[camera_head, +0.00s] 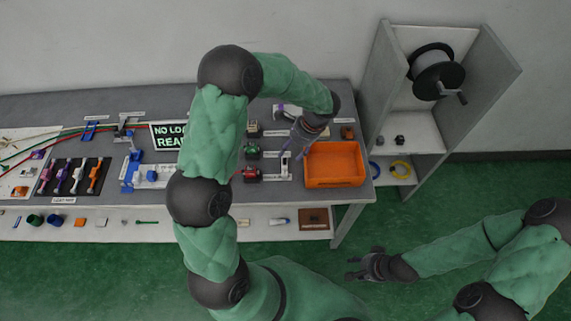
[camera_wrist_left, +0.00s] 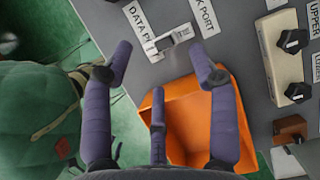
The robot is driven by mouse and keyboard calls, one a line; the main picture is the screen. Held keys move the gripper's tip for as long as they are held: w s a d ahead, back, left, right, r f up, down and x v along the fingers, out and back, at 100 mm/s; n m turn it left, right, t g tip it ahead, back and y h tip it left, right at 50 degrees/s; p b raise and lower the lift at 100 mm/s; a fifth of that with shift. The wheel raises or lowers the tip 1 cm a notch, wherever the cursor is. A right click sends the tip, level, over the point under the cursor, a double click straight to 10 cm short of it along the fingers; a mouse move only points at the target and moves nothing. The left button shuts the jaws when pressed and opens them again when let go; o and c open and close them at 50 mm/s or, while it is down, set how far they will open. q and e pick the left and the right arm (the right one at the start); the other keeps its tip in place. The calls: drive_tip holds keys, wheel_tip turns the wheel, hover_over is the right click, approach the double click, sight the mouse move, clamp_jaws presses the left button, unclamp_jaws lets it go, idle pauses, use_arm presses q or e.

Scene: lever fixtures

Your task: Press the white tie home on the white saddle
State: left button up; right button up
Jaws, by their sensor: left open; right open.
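A white upright piece (camera_head: 78,178) stands between a purple one and an orange one on a dark board at the left of the bench; it may be the white tie on its saddle, but it is too small to tell whether it is pressed home. My left gripper (camera_head: 297,150) is far to the right of it, over the bench beside the orange bin. In the left wrist view its purple fingers (camera_wrist_left: 160,48) are spread and empty, above a small white fixture (camera_wrist_left: 170,41) between port labels. My right gripper (camera_head: 362,268) is open and empty, low over the green floor.
The orange bin (camera_head: 334,167) stands at the bench's right end. Red and green small fixtures (camera_head: 252,153) are left of my left gripper. A blue-and-white fixture (camera_head: 140,173) and a black sign (camera_head: 170,134) stand mid-bench. A shelf unit with a reel (camera_head: 437,75) is at right.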

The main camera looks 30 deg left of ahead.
sight(285, 162)
use_arm(q)
drive_tip(key=x, duration=0.2)
drive_tip(key=b+x, duration=0.1)
drive_tip(key=x, duration=0.1)
drive_tip(key=d+x, duration=0.1)
drive_tip(key=x, duration=0.1)
drive_tip(key=shift+w+a+f, duration=0.15)
drive_tip(key=shift+w+f, duration=0.1)
drive_tip(key=shift+f, duration=0.35)
drive_tip(key=shift+s+a+f+b, duration=0.1)
drive_tip(key=shift+a+f+b, duration=0.1)
drive_tip(key=shift+f+b, duration=0.2)
drive_tip(key=c, duration=1)
